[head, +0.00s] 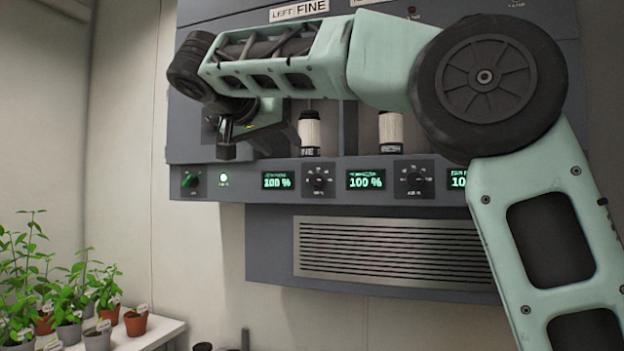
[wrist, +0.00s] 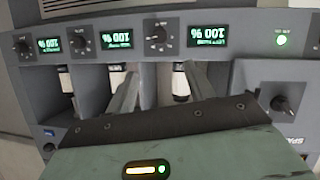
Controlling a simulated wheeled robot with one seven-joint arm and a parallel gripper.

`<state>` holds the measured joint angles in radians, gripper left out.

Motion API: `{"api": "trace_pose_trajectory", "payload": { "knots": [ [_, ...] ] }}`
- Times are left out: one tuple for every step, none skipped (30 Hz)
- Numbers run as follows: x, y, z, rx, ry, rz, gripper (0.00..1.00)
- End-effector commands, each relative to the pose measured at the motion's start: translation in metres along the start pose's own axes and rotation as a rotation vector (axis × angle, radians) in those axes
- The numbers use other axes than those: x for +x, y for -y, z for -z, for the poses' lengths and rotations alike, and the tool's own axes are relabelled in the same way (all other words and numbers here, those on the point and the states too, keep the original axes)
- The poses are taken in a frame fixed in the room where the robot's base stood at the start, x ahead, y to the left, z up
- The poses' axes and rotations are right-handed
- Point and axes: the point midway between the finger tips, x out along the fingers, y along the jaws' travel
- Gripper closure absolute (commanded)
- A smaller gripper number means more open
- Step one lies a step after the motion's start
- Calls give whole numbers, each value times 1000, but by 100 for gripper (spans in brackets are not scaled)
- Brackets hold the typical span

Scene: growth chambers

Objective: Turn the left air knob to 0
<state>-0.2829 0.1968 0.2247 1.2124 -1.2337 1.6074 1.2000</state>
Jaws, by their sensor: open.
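The leftmost percent dial, a black knob with a scale (head: 319,179), sits on the front strip of the grey unit, right of a green display (head: 282,181) reading 100 %. Its printed label is too small to read. The wrist view, upside down, shows this knob (wrist: 157,35) and its display (wrist: 207,36). My gripper (head: 246,148) is open and empty, above and left of the dial, in front of the unit and apart from the dial. In the wrist view its two grey fingers (wrist: 160,78) reach toward the strip.
A second dial (head: 414,179) and 100 % display (head: 366,180) lie to the right. White cartridges (head: 310,135) stand above the strip. A vent grille (head: 392,250) is below; potted plants (head: 97,335) stand lower left.

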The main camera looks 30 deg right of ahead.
Motion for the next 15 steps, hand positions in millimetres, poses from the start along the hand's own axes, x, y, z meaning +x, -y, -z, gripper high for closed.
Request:
{"api": "trace_pose_trajectory", "payload": {
  "knots": [
    [6,-1,1,0,0,-3,47],
    [10,-1,1,-1,0,-3,47],
    [17,-1,1,-2,1,-4,47],
    [22,-1,1,-3,1,-4,47],
    [28,-1,1,-4,2,-4,47],
    [36,-1,1,-4,2,-4,47],
    [42,-1,1,-5,2,-4,47],
    [49,-1,1,-4,3,-3,47],
    [57,-1,1,-4,3,-3,47],
    [63,-1,1,-6,3,-3,47],
    [70,-1,1,-6,3,-2,47],
    [78,-1,1,-6,3,-2,47],
    [84,-1,1,-6,4,-2,47],
    [91,-1,1,-6,4,-3,47],
    [99,-1,1,-5,3,-2,47]
  ]
}}
